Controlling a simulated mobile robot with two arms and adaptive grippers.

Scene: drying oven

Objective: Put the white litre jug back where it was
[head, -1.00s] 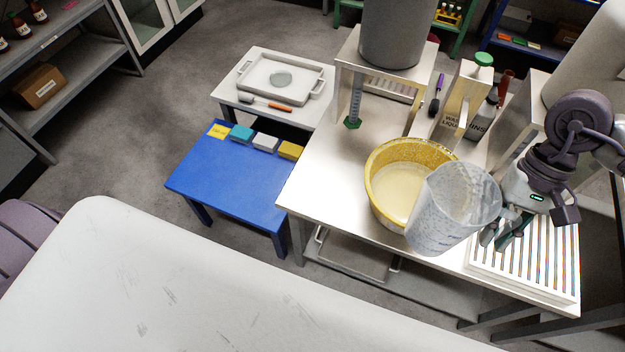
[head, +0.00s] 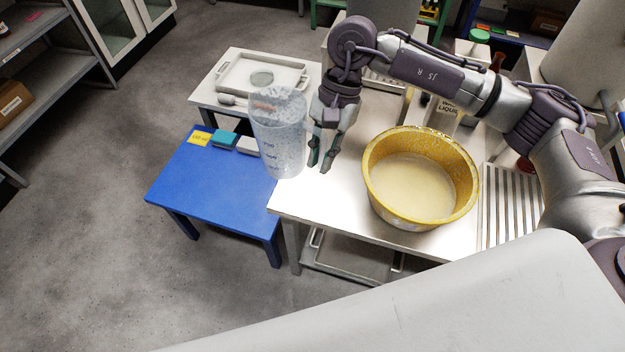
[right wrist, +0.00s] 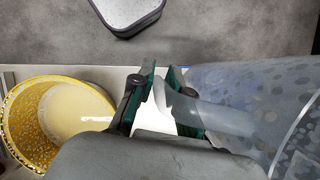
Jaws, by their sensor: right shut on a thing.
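The litre jug (head: 277,135) is a translucent whitish jug with blue markings. In the head view it is upright, in front of the table's left edge and the blue low table. My right gripper (head: 321,160) is just to its right. In the right wrist view the jug (right wrist: 255,105) fills the right side, and its handle lies between the green-lined fingers of my right gripper (right wrist: 168,95), which is shut on it. The jug hides part of the blue table behind it. My left gripper is not in view.
A yellow basin (head: 463,165) with cream liquid stands on the metal table (head: 335,204), right of the jug. A slatted rack (head: 500,205) lies farther right. A white tray (head: 225,85) sits on a side table behind.

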